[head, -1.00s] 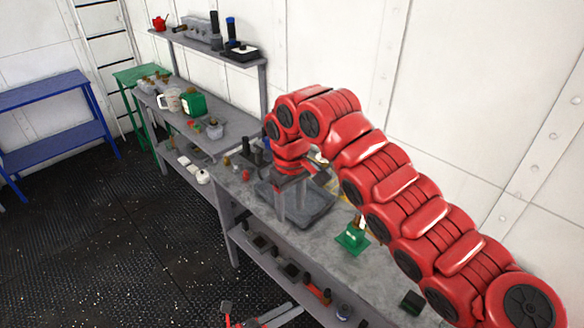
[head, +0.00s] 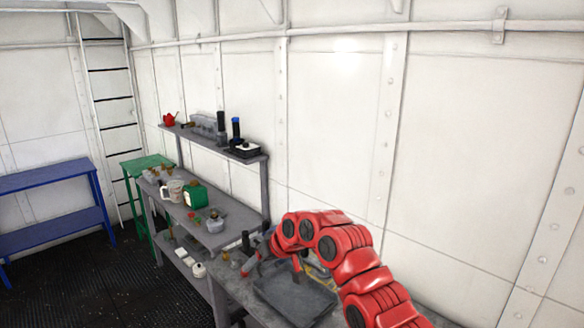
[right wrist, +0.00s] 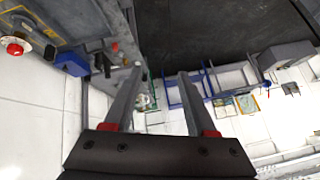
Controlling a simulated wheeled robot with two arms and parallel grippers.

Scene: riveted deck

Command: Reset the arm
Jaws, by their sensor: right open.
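My right arm, red and jointed, comes in from the lower right of the head view and bends over the grey workbench. My right gripper (head: 276,266) is beside and above the dark grey tray (head: 292,297), partly hidden by the arm's bend. In the right wrist view the two grey fingers of the right gripper (right wrist: 160,74) stand apart with nothing between them. My left gripper is in neither view.
The grey tray sits on the workbench under my arm. A raised shelf (head: 200,142) and a lower bench hold a green canister (head: 195,195), a clear jug (head: 172,191) and small items. A blue table (head: 50,180) and a ladder stand at the left. White walls rise behind.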

